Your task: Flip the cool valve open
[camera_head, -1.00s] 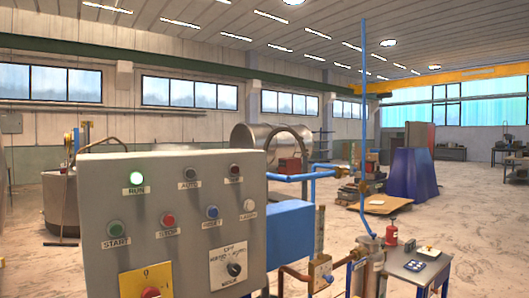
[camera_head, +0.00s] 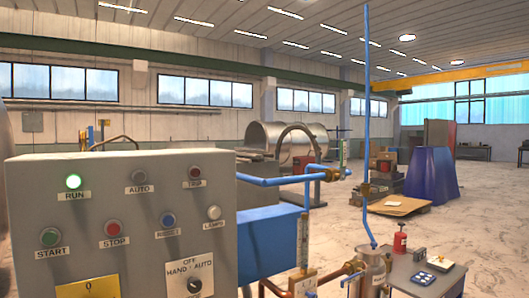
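No valve in view carries a label that I can read as "cool". A blue pipe (camera_head: 285,180) runs right from behind the control panel to a brass fitting with a blue end (camera_head: 335,174). Lower down, a brass valve body (camera_head: 304,287) sits on copper piping at the bottom edge, with a little blue at its foot, partly cut off. My gripper is not in view.
Open floor (camera_head: 480,215) lies beyond.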

